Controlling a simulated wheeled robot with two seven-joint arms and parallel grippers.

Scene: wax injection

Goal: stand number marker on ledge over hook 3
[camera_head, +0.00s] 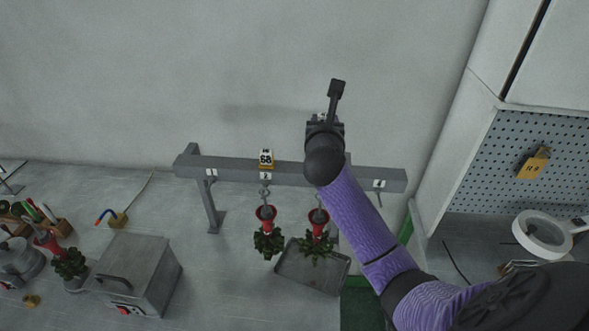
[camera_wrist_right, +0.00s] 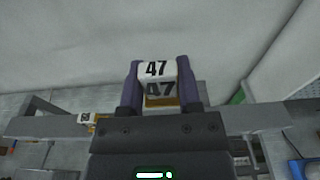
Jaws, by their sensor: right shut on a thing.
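My right gripper (camera_head: 337,88) is over the grey ledge (camera_head: 225,163), right of its middle. In the right wrist view its two fingers (camera_wrist_right: 158,88) are shut on a number marker (camera_wrist_right: 158,70), white with a black 47 and a yellow lower part. The ledge (camera_wrist_right: 255,117) runs behind and below the marker, and I cannot tell whether they touch. Labels 1, 2 and 4 show on the ledge front; label 3 is hidden by my right arm. Another marker, 68 (camera_head: 266,158), stands on the ledge over label 2. My left gripper is not in view.
Two red-topped green clusters (camera_head: 268,243) (camera_head: 316,246) hang below the ledge, above a metal tray (camera_head: 300,277). A metal box (camera_head: 138,275) stands left. A pegboard (camera_head: 490,165) with a yellow tag (camera_head: 532,165) and a ring lamp (camera_head: 537,232) are right.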

